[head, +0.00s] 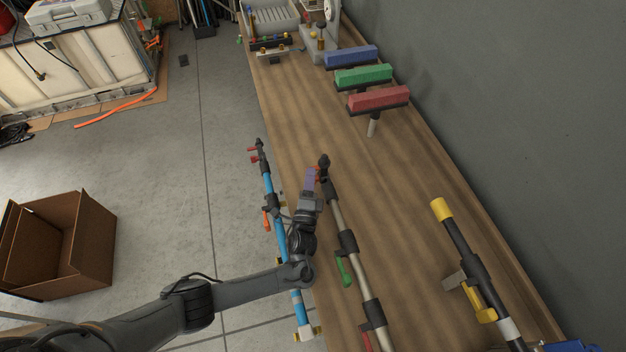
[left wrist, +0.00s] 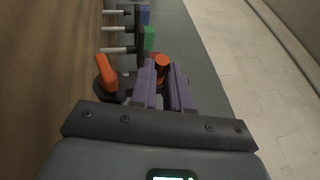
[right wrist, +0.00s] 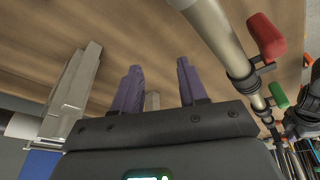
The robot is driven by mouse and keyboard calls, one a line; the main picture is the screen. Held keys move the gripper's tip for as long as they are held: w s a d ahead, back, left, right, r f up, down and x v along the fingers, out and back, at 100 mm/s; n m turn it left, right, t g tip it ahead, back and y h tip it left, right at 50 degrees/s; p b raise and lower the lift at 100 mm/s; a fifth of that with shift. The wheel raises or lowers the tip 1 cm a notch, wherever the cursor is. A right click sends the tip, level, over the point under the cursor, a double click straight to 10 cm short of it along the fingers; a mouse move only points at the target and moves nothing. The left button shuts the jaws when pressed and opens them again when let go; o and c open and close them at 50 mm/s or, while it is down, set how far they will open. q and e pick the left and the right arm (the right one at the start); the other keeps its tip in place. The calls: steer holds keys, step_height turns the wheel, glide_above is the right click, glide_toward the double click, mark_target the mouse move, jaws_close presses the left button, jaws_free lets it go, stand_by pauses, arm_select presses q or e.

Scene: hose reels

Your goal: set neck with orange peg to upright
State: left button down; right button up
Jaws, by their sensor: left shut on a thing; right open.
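The grey pole (head: 335,207) lies along the table's left part, with a dark neck (head: 324,163) at its far end. My left gripper (head: 311,176) is at this neck, pointing away from me. In the left wrist view its purple fingers (left wrist: 163,85) are shut on an orange peg (left wrist: 162,66), whose round end shows between them. A second orange piece (left wrist: 107,72) on a dark round part stands left of the fingers. The fingers hide much of the neck, so its exact tilt is unclear. My right gripper (right wrist: 160,88) is open, with nothing between its purple fingers.
A blue pole (head: 273,205) with red and orange levers runs close along the left. A black pole with a yellow cap (head: 441,209) lies right. Blue, green and red blocks (head: 378,98) stand farther back. In the right wrist view, a metal bracket (right wrist: 75,92) is beside the fingers.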

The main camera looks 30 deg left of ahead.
stand_by(0.5)
arm_select(q)
steer(key=c, duration=1.1)
jaws_free()
steer(key=v, duration=1.1)
